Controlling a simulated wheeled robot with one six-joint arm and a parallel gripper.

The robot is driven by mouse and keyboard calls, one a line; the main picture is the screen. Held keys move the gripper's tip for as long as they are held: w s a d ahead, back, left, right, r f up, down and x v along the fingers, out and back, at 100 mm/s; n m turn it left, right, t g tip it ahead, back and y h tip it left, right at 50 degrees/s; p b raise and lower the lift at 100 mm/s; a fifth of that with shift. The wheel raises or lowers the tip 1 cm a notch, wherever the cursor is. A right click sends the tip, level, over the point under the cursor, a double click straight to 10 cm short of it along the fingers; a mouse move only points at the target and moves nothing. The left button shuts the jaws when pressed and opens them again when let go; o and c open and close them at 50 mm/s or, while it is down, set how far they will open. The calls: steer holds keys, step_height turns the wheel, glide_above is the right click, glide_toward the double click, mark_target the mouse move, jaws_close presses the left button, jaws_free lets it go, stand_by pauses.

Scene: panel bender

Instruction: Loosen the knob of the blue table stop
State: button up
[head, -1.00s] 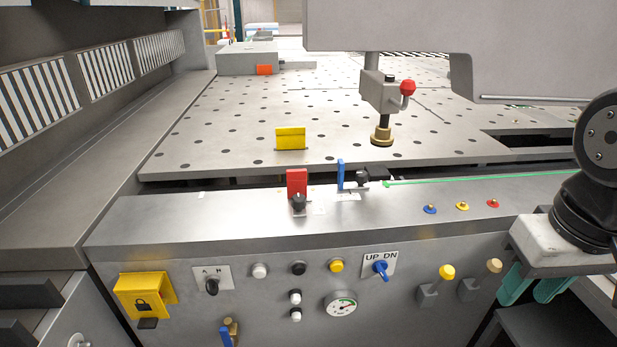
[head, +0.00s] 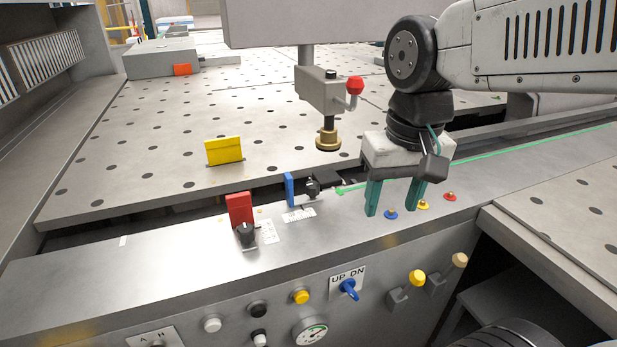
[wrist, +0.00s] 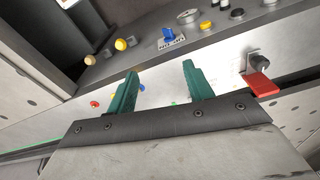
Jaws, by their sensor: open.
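The blue table stop (head: 289,189) is an upright blue plate on the front rail in the head view. Its black knob (head: 312,188) is just right of the plate, beside a small white scale (head: 299,215). My gripper (head: 393,209) is to the right of the knob, with its two green fingers pointing down, apart and empty. It is clear of the knob, above the rail near the blue button. In the wrist view my gripper (wrist: 160,70) also shows open with nothing between the fingers. I cannot make out the blue stop in the wrist view.
A red stop (head: 239,209) with a black knob (head: 246,235) stands left of the blue one; it also shows in the wrist view (wrist: 262,84). A spindle with a brass foot (head: 328,139) and red knob hangs behind. Blue (head: 391,214), yellow and red buttons are under and right of my gripper.

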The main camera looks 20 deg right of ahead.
steer(key=w+a+m, duration=0.2)
steer(key=w+m, duration=0.2)
steer(key=w, duration=0.9)
steer(key=m+g, duration=0.1)
steer(key=m, duration=0.2)
glide_above(312, 184)
step_height(312, 184, down, 4)
steer(key=shift+s, duration=0.15)
steer(key=shift+w+f, duration=0.2)
steer(key=shift+f, duration=0.45)
step_height(312, 184, down, 7)
steer(key=shift+r, duration=0.1)
steer(key=c, duration=1)
